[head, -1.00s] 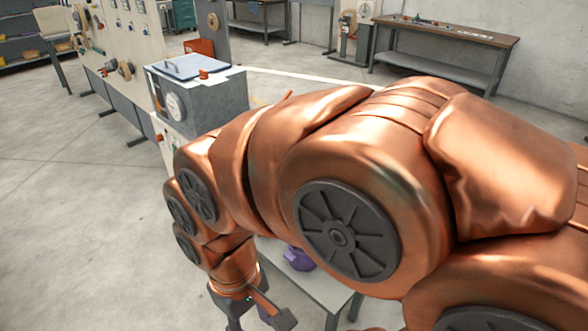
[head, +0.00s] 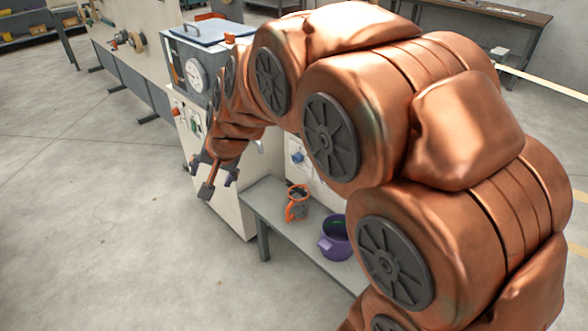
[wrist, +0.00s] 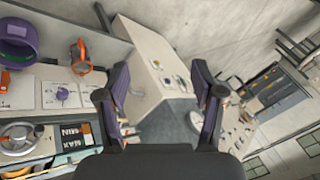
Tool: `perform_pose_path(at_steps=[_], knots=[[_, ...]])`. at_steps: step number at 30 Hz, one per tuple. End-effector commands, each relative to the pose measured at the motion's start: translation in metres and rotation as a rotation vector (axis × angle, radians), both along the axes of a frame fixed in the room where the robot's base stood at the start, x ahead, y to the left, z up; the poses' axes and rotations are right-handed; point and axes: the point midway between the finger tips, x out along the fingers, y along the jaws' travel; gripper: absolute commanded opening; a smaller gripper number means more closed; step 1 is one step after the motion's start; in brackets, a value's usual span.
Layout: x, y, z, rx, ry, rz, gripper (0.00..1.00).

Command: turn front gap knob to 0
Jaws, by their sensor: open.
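I cannot tell which control is the front gap knob. A blue knob (head: 297,157) sits on a pale panel right of my gripper in the head view. A red knob (head: 175,112) is on the pale cabinet behind my gripper. In the wrist view, a round silver dial or handwheel (wrist: 18,136) lies at lower left beside a black label (wrist: 76,134) with "MAX" and "MIN". My gripper (head: 214,178) hangs in front of the cabinet and is open. In the wrist view its fingers (wrist: 160,78) are spread, with nothing held between them.
The cabinet (head: 227,200) has a round gauge (head: 196,75). Open floor lies to the left.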

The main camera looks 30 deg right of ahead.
Motion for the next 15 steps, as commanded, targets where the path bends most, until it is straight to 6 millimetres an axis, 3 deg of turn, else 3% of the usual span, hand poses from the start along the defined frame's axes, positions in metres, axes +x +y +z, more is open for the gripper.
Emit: perform_pose_path(at_steps=[1, 6, 15], knots=[[0.029, -0.002, -0.013, 0.031, -0.046, -0.061, 0.67], [0.12, -0.016, -0.018, 0.147, -0.223, -0.285, 0.67], [0.247, -0.067, -0.032, 0.362, -0.528, -0.678, 0.67]])
